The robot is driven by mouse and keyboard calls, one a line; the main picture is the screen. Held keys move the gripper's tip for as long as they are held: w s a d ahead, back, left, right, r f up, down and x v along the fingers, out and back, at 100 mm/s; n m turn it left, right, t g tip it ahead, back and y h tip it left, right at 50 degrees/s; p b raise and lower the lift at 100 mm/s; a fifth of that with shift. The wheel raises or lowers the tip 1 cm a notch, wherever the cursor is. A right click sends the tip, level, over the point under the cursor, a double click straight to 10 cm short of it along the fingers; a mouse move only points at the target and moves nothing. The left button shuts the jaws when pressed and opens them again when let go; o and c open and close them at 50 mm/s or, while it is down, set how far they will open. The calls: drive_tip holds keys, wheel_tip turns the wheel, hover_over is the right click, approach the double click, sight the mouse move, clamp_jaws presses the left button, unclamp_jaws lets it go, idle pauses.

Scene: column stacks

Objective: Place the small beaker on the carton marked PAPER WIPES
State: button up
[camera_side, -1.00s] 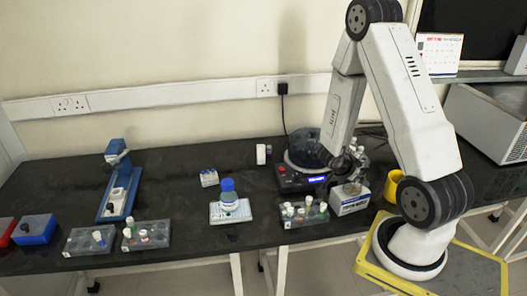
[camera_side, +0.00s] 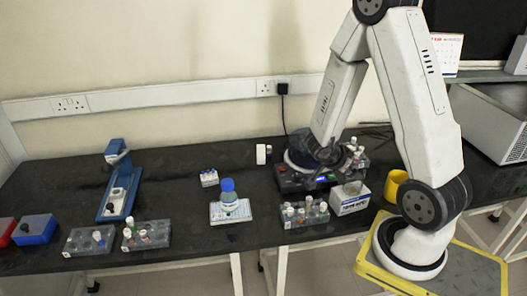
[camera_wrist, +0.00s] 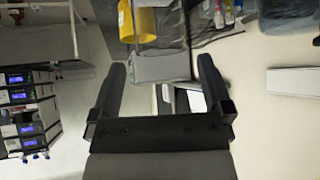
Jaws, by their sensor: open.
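A white carton (camera_side: 350,203) with dark print stands near the bench's front edge, right of the middle; its print is too small to read. The small clear beaker (camera_side: 352,187) stands on top of it and looks upright. My gripper (camera_side: 328,156) is behind and to the left of the beaker, apart from it, in front of the round device. In the wrist view my gripper (camera_wrist: 162,75) has its two fingers wide apart with nothing held between them.
A vial rack (camera_side: 304,215) stands just left of the carton, and a yellow cup (camera_side: 395,184) to its right. The bench between bottle and blue stand (camera_side: 118,185) is mostly clear.

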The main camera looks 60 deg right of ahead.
drive_tip(key=shift+v, duration=2.7)
drive_tip(key=shift+w, duration=0.15)
drive_tip(key=w+a+r+n+t+y, duration=0.2)
drive_tip(key=w+a+n+t+y, duration=0.2)
drive_tip(key=w+a+n+t, duration=0.75)
drive_tip(key=s+a+n+g+y, duration=0.4)
drive_tip(key=a+n, duration=0.4)
drive_tip(key=n, duration=0.3)
drive_tip(key=shift+s+g, duration=0.75)
drive_tip(key=shift+s, duration=0.05)
